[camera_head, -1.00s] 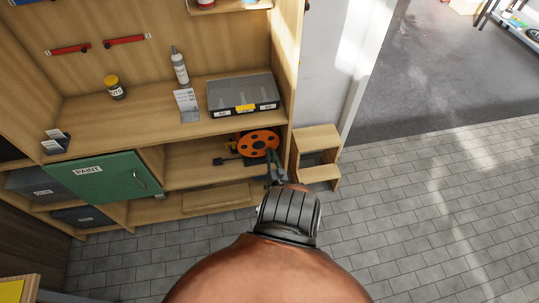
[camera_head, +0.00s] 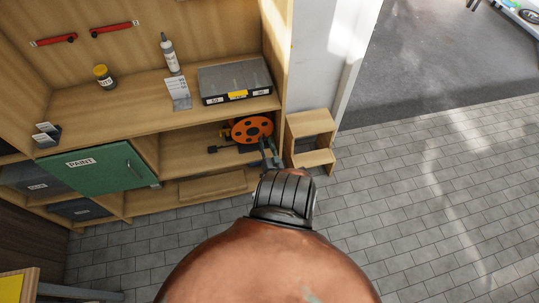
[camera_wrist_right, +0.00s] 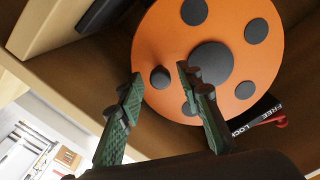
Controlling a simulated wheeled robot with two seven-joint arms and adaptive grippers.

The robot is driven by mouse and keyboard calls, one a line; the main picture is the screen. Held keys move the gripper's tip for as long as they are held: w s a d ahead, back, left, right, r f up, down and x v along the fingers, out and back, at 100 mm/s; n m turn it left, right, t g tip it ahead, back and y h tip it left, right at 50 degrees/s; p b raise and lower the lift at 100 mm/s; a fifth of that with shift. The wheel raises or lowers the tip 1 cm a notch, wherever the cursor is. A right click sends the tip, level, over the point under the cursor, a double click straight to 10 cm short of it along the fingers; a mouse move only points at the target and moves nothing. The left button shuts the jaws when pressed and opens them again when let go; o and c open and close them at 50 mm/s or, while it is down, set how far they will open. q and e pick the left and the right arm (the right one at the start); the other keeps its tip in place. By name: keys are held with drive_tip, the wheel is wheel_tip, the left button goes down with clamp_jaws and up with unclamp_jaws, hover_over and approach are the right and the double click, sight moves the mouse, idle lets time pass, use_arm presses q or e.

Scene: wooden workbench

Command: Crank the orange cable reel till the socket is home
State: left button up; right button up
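The orange cable reel (camera_head: 244,129) stands in the open lower shelf bay, below the worktop; its orange disc (camera_wrist_right: 160,35) with dark round spots and a dark hub fills much of the right wrist view. A dark round crank knob (camera_wrist_right: 160,77) sticks out near the disc's edge. My right gripper (camera_wrist_right: 158,76) is open, with its green-padded fingertips on either side of the knob; contact is not clear. In the head view my right gripper (camera_head: 271,155) is just in front of the reel. A small dark block (camera_head: 212,149), possibly the socket, lies left of the reel. My left gripper is out of view.
A "FREE / LOCK" label with a red lever (camera_wrist_right: 280,123) sits beside the reel's lower edge. A grey case (camera_head: 236,78) lies on the worktop above. A wooden step stool (camera_head: 312,122) stands right of the bay. The tiled floor further right is clear.

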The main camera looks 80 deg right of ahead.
drive_tip(key=v, duration=1)
drive_tip(key=shift+s+a, duration=0.2)
drive_tip(key=shift+s, duration=0.05)
